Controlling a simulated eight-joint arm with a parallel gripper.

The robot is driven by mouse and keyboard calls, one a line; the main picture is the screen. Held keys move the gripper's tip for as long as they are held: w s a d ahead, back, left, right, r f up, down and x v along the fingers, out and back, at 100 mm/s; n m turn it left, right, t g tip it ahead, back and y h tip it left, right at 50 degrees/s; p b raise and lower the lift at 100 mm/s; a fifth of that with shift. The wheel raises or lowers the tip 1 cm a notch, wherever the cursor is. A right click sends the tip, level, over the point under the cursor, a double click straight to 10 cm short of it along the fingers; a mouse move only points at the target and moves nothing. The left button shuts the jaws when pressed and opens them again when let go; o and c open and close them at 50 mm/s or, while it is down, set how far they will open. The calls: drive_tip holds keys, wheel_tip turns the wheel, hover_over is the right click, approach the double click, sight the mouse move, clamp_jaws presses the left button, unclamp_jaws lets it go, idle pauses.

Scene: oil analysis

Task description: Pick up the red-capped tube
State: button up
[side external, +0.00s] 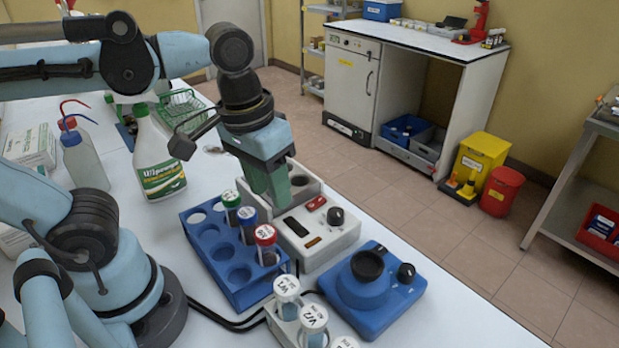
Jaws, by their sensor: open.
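The red-capped tube (266,236) stands upright in the blue rack (203,263), at its right side. A blue-capped tube (248,216) and a green-capped tube (231,200) stand in the same row behind it. My gripper (272,200) points down behind and above the rack, close to the grey instrument with a dark knob. It is apart from the red-capped tube, and nothing shows held in it. Its fingers overlap in this view, and the gap between them is hidden.
The grey instrument (320,240) stands right of the rack, and a blue device (375,305) with a dark cup sits in front. White-capped tubes (314,318) stand at the front edge.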

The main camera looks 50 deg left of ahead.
sight(265, 232)
drive_tip(key=shift+s+d+r+n+g, duration=0.15)
drive_tip(key=shift+s+d+r+g, duration=0.15)
drive_tip(key=shift+s+r+g, duration=0.2)
drive_tip(key=shift+s+d+r+n+g, duration=0.15)
drive_tip(key=shift+s+d+r+g, duration=0.2)
drive_tip(key=shift+s, duration=0.2)
drive_tip(key=shift+s+f, duration=0.15)
wheel_tip(265, 232, down, 6)
drive_tip(key=shift+f, duration=0.25)
drive_tip(key=shift+w+a+f, duration=0.1)
drive_tip(key=shift+w+f, duration=0.05)
drive_tip(key=shift+f, duration=0.55)
drive_tip(key=shift+w+a+f, duration=0.1)
drive_tip(key=shift+f, duration=1.75)
drive_tip(key=shift+c, duration=0.4)
drive_tip(key=c, duration=0.6)
drive_tip(key=shift+r, duration=0.1)
